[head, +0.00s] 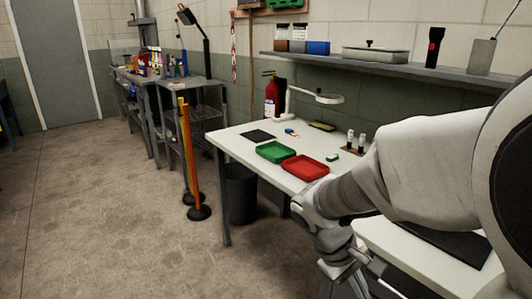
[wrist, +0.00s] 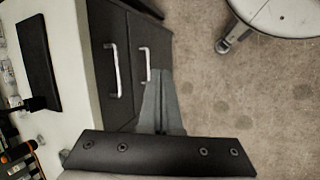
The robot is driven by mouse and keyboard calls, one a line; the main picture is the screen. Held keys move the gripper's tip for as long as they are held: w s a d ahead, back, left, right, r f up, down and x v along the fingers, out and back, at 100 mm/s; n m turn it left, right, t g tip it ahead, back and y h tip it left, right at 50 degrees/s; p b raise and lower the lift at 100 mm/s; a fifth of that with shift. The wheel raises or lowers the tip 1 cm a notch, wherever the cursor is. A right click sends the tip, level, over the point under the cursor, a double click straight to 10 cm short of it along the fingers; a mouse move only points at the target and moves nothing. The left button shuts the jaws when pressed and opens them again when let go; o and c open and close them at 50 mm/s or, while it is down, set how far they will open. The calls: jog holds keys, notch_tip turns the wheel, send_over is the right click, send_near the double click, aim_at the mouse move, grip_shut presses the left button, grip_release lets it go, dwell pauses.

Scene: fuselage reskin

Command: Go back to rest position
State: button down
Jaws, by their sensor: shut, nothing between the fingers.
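My gripper (wrist: 159,75) shows in the wrist view with its two grey fingers together and nothing between them. It points down past the side of a dark drawer cabinet (wrist: 118,30) and over the bare floor, touching nothing that I can see. In the head view my arm reaches in from the right and bends down in front of the white tables. Its hand end is low in the picture near the bottom edge, and the fingertips cannot be made out there.
A white table (head: 232,134) holds a green tray (head: 276,152), a red tray (head: 305,168) and small items. Orange posts (head: 186,150) and a black bin (head: 241,190) stand by it. A shelf (head: 390,67) runs along the wall. The floor (head: 110,215) at left is clear.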

jog(key=s+a+r+m+t+y, duration=0.2)
jog(key=s+r+m+t+y, duration=0.15)
jog(key=r, duration=0.25)
jog(key=s+a+r+m+t+y, duration=0.2)
jog(key=s+r+t, duration=0.1)
jog(key=s+r, duration=0.25)
notch_tip(320, 180, up, 20)
jog(key=p, duration=2)
jog(key=shift+w+p, duration=0.4)
jog(key=shift+r+g, duration=0.1)
jog(key=shift+g, duration=0.15)
